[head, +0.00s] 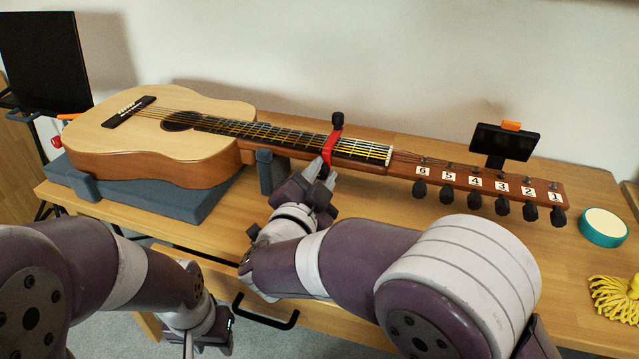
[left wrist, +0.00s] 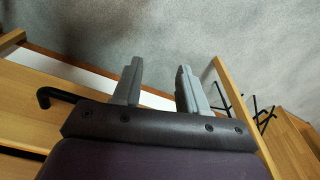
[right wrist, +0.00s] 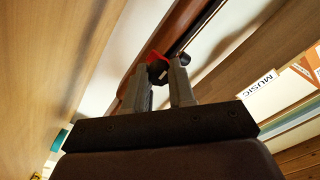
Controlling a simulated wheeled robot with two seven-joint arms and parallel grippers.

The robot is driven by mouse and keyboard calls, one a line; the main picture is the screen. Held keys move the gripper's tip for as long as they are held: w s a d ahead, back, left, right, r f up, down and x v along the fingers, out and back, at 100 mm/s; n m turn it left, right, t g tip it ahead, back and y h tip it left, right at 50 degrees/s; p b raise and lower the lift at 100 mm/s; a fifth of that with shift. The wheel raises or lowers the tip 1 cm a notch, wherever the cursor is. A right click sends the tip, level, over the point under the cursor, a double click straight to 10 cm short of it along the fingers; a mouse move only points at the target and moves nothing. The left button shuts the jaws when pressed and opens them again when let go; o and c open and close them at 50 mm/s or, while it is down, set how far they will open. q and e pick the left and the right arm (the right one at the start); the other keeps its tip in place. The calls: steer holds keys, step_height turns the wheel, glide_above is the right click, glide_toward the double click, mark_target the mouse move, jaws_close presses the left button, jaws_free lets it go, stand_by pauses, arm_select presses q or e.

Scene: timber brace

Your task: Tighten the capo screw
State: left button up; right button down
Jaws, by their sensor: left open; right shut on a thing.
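A guitar (head: 150,140) lies face up, its neck pointing right. A red capo (head: 329,150) is clamped across the neck near the headstock; a black end (head: 337,120) sticks up above it. My right gripper (head: 324,172) is at the capo's near, lower side. In the right wrist view, the fingers (right wrist: 160,80) are shut on the black capo screw (right wrist: 157,70), just below the red capo (right wrist: 153,56). The fingers partly hide the screw. My left gripper (left wrist: 159,78) is open and empty in the left wrist view, over the floor at the table's front.
The guitar rests on a grey support (head: 200,205), with a neck rest (head: 271,172) beside it. A black tuner (head: 503,141) stands behind the numbered headstock (head: 480,180). A drawer handle (head: 265,315) juts out in front.

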steer(key=shift+f+m+b, duration=0.3)
steer(key=shift+m+b, duration=0.45)
steer(key=shift+m, duration=0.25)
steer(key=m+b, duration=1.2)
steer(key=b, duration=0.1)
steer(key=shift+f+m, duration=0.2)
steer(key=shift+m, duration=0.1)
steer(key=m+b, duration=0.2)
steer(key=b, duration=0.1)
steer(key=shift+r+m, duration=0.1)
steer(key=shift+m, duration=0.2)
steer(key=shift+r+m+b, duration=0.1)
steer(key=shift+m+b, duration=0.5)
steer(key=c, duration=0.9)
jaws_free()
steer(key=shift+r, duration=0.1)
steer(key=shift+c, duration=0.2)
steer(key=shift+s, duration=0.15)
